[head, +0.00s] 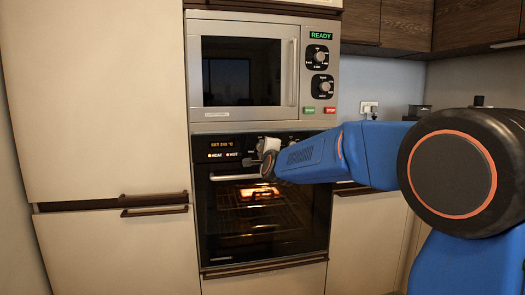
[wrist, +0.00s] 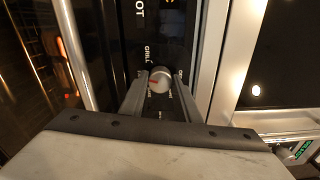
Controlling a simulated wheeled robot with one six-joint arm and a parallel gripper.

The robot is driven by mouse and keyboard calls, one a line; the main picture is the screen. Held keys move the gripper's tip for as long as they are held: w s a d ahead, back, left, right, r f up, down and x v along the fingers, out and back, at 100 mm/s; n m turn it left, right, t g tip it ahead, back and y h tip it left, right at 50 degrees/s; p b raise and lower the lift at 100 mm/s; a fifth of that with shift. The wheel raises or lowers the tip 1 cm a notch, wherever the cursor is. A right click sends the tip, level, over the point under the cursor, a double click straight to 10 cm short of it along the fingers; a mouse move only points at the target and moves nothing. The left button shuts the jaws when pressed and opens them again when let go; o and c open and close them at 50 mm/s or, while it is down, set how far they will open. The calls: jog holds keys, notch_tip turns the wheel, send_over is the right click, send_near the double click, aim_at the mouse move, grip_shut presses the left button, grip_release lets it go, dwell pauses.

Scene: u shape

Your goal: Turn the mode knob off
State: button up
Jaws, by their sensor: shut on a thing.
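The mode knob (wrist: 160,77) is a small silver knob with a red mark, on a black panel with white labels, one reading GRILL. In the wrist view my gripper (wrist: 162,84) has one finger on each side of it and is shut on it. The red mark lies toward the left of the knob in that view. In the head view my gripper (head: 264,160) is at the oven's control panel and hides the knob. The oven (head: 205,235) is lit inside, with its display reading about SET 210 °C and the HEAT and HOT lights on.
A microwave (head: 241,72) with two knobs, a green button and a red STOP button sits above the oven. The oven door's handle (head: 233,177) runs just below my gripper. Cream cabinets (head: 100,100) stand to the left, and a wall socket (head: 369,108) is at right.

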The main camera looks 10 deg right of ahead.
jog(key=n, duration=0.4)
jog(key=shift+f+n, duration=0.1)
jog(key=shift+n, duration=0.3)
jog(key=n, duration=0.5)
jog(key=shift+n, duration=0.3)
jog(key=n, duration=0.5)
jog(key=shift+n+y, duration=0.3)
jog(key=shift+y, duration=0.1)
jog(key=n, duration=0.4)
jog(key=shift+n, duration=0.3)
jog(key=n, duration=0.5)
jog(key=shift+n, duration=0.3)
jog(key=n, duration=0.8)
jog(key=shift+n, duration=0.4)
jog(key=n, duration=0.4)
jog(key=shift+n+g, duration=0.3)
jog(key=shift+n, duration=0.1)
